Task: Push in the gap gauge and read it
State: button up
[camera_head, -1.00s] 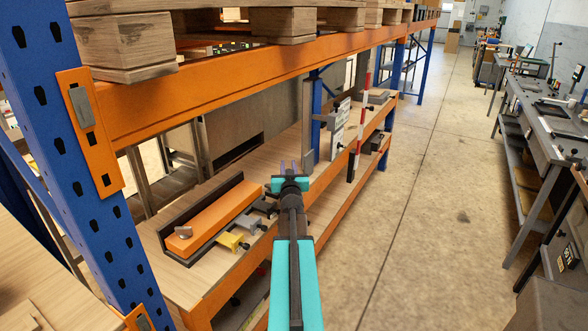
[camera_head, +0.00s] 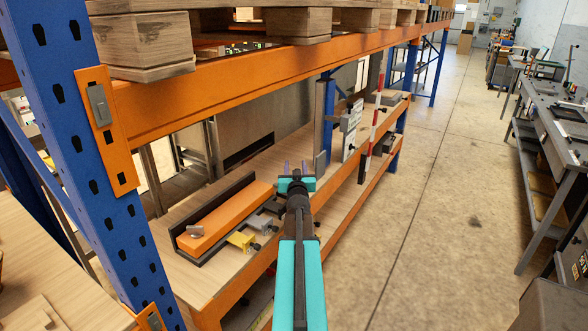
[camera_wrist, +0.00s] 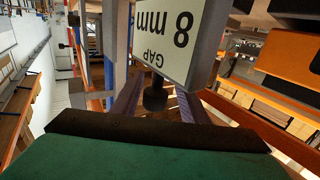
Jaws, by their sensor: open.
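A white plate reading "GAP 8 mm" (camera_wrist: 172,35) is upside down and close in the wrist view. A black knob (camera_wrist: 155,98) hangs just below it, between my fingers in the picture; I cannot tell whether they touch it. My gripper (camera_wrist: 160,105) is open, its two greyish-purple fingers apart. In the head view my gripper (camera_head: 295,166) is over the shelf's front edge, beyond the small gauge-like blocks. A yellow block (camera_head: 241,241), a grey block (camera_head: 259,222) and a dark block lie beside an orange bar (camera_head: 228,217). A white labelled plate (camera_head: 348,148) stands farther along the shelf.
A blue rack post (camera_head: 75,130) and orange beam (camera_head: 250,75) frame the shelf at left and above. A red-and-white post (camera_head: 369,135) stands farther along the shelf. The floor (camera_head: 450,200) to the right is clear up to a grey workbench (camera_head: 550,140).

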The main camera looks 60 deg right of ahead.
jog(key=shift+s, duration=0.15)
jog(key=p+v, duration=0.1)
jog(key=v, duration=0.7)
jog(key=shift+a+r, duration=0.15)
jog(key=shift+a, duration=0.05)
jog(key=shift+a+p, duration=0.1)
jog(key=shift+p, duration=0.35)
jog(key=p, duration=0.2)
jog(key=a+p, duration=0.1)
jog(key=p, duration=0.2)
jog(key=shift+s, duration=0.3)
jog(key=s+a+p, duration=0.1)
jog(key=p, duration=0.3)
jog(key=p+v, duration=0.2)
jog(key=p, duration=0.3)
jog(key=shift+s+a, duration=0.1)
jog(key=shift+a, duration=0.1)
